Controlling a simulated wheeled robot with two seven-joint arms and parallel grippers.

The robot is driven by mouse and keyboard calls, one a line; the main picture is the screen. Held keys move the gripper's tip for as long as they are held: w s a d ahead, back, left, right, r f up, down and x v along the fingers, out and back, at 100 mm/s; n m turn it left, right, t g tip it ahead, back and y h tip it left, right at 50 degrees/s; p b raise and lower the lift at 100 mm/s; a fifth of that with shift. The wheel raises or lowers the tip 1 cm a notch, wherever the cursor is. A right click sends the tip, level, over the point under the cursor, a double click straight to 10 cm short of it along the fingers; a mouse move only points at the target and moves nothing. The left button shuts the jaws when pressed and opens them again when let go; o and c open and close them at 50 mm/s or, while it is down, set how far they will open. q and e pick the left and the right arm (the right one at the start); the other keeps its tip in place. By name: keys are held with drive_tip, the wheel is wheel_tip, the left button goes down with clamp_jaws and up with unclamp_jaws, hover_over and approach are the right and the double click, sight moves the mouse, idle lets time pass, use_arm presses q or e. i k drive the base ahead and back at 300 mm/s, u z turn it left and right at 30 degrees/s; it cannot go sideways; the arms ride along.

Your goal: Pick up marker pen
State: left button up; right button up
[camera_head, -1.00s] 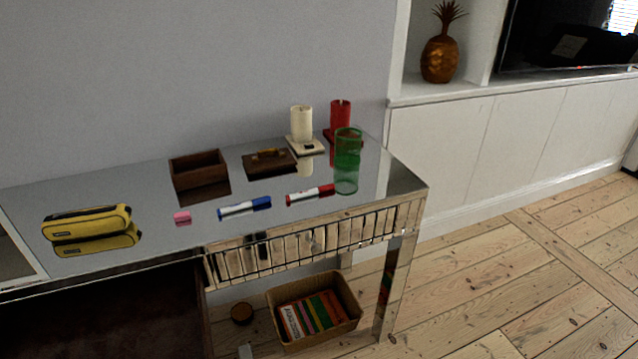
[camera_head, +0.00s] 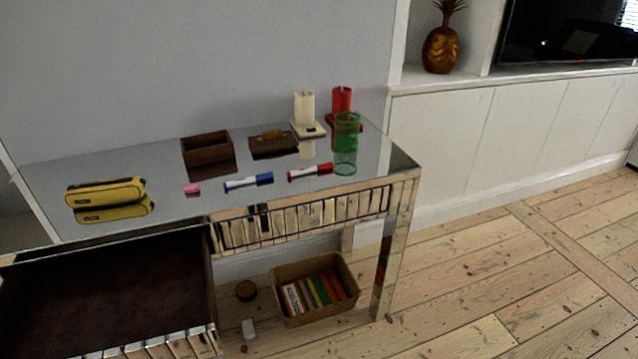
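Two marker pens lie on the mirrored desk top (camera_head: 285,205). The blue marker pen (camera_head: 248,182) has a white barrel and lies left of the red marker pen (camera_head: 310,172), which also has a white barrel. Both lie flat near the front edge, apart from each other. Neither of my grippers shows in the head view.
A yellow pencil case (camera_head: 105,192), pink eraser (camera_head: 192,189), brown box (camera_head: 207,148), green glass (camera_head: 346,130), white candle (camera_head: 304,107) and red candle (camera_head: 341,100) stand on the desk. An open drawer (camera_head: 105,285) juts out at left. A basket (camera_head: 314,288) sits below. Floor at right is clear.

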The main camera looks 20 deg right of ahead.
sight(325, 166)
drive_tip(key=k, duration=0.2)
drive_tip(key=z, duration=1.95)
drive_tip(key=i, duration=2.9)
drive_tip(key=u, duration=2.9)
